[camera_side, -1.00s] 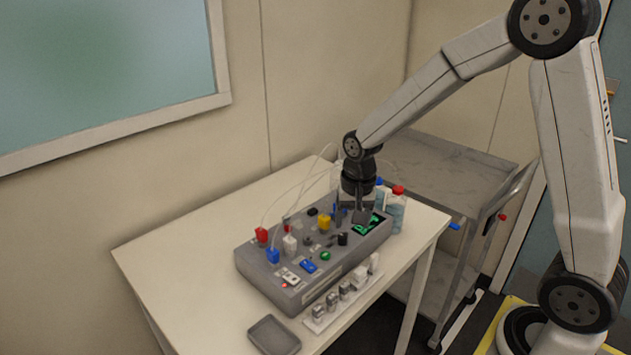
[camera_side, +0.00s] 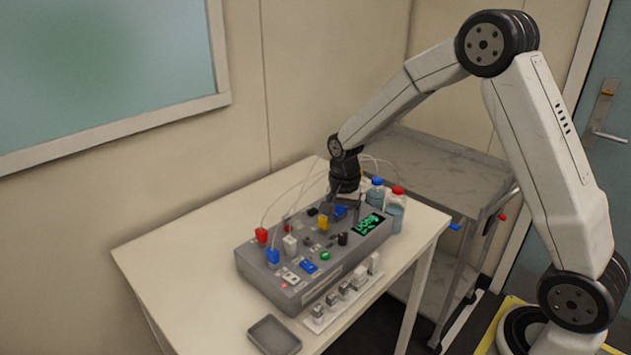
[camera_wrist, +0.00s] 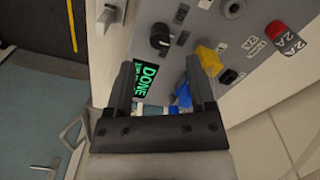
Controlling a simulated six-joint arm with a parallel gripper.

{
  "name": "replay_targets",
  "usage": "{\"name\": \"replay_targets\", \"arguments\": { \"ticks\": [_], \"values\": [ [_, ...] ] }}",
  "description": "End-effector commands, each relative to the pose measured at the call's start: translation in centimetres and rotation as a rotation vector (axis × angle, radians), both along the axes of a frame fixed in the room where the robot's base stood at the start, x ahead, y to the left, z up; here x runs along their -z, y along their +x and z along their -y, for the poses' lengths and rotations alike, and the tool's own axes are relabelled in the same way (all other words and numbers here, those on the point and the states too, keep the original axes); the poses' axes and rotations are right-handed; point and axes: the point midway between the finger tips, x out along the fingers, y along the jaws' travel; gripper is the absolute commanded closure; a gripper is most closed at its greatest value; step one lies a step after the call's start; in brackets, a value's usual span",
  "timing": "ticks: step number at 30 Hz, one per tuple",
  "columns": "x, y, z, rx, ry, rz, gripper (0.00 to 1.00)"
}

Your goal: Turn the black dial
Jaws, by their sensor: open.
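The black dial (camera_side: 343,239) stands upright on the grey control box (camera_side: 262,271), just left of the green display in the side view. In the wrist view the black dial (camera_wrist: 160,38) shows beyond my fingertips, apart from them. My gripper (camera_wrist: 160,72) is open with nothing held, its two fingers on either side of the green display and a blue part. In the side view my gripper (camera_side: 338,208) is over the back edge of the box, behind the black dial, its fingers partly hidden.
The display (camera_wrist: 147,79) reads DONE. A yellow connector (camera_wrist: 210,59) is close to my right finger in the wrist view. Bottles with blue (camera_side: 377,182) and red (camera_side: 398,191) caps stand behind the box. Thin tubes arch over it. The table's left side is clear.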

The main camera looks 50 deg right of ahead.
Motion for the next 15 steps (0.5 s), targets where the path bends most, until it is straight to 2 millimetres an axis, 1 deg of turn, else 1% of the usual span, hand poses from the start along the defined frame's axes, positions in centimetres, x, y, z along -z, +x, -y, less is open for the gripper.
{"name": "replay_targets", "arguments": {
  "ticks": [3, 9, 15],
  "values": [
    [1.6, -0.1, 0.0, 0.000, 0.000, -0.004, 0.30],
    [3.9, -0.1, 0.0, -0.001, 0.000, -0.002, 0.30],
    [5.1, -0.1, 0.0, -0.001, 0.000, 0.000, 0.30]
  ]
}}
